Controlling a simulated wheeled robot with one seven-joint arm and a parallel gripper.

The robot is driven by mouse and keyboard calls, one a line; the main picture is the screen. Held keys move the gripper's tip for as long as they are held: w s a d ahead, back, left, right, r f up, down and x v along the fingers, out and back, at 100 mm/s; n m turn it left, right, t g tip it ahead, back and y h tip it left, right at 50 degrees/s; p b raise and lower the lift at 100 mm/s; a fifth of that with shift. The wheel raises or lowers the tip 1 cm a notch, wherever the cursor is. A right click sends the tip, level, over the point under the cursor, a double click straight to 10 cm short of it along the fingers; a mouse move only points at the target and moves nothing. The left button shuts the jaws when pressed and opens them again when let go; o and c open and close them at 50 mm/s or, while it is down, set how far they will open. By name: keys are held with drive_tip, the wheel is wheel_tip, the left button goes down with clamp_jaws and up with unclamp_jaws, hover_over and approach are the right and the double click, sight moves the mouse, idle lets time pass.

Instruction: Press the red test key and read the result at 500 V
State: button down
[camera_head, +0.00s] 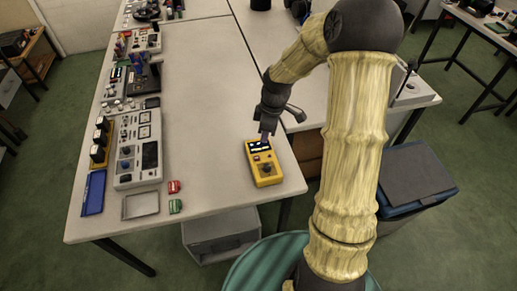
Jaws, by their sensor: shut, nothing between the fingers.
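A yellow handheld tester (264,165) lies on the front right part of the long table. It has a small lit screen near its top edge and a dark round knob on its lower half. A small reddish spot below the screen may be the red test key; it is too small to be sure. The reading on the screen cannot be made out. My gripper (265,136) is shut and empty, pointing down at the tester's top end, over the screen. I cannot tell whether its tips touch the tester.
A grey instrument panel (137,150), a blue tray (93,192), a shallow grey tray (140,205), a red block (174,186) and a green block (175,206) are on the table's left side. The table (205,110) is clear between them and the tester.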

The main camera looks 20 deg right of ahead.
drive_tip(key=w+d+f+n+y, duration=0.1)
drive_tip(key=w+d+f+n, duration=0.1)
drive_tip(key=w+n, duration=0.2)
drive_tip(key=shift+w+n+y+p, duration=0.4)
drive_tip(key=shift+w+p, duration=0.05)
drive_tip(key=shift+w, duration=0.25)
drive_tip(key=p, duration=0.4)
hover_over(256, 158)
drive_tip(key=f, duration=0.8)
drive_tip(key=d+f, duration=0.1)
drive_tip(key=f, duration=0.3)
drive_tip(key=shift+w+f, duration=0.1)
drive_tip(key=shift+f, duration=0.65)
drive_tip(key=shift+f, duration=0.1)
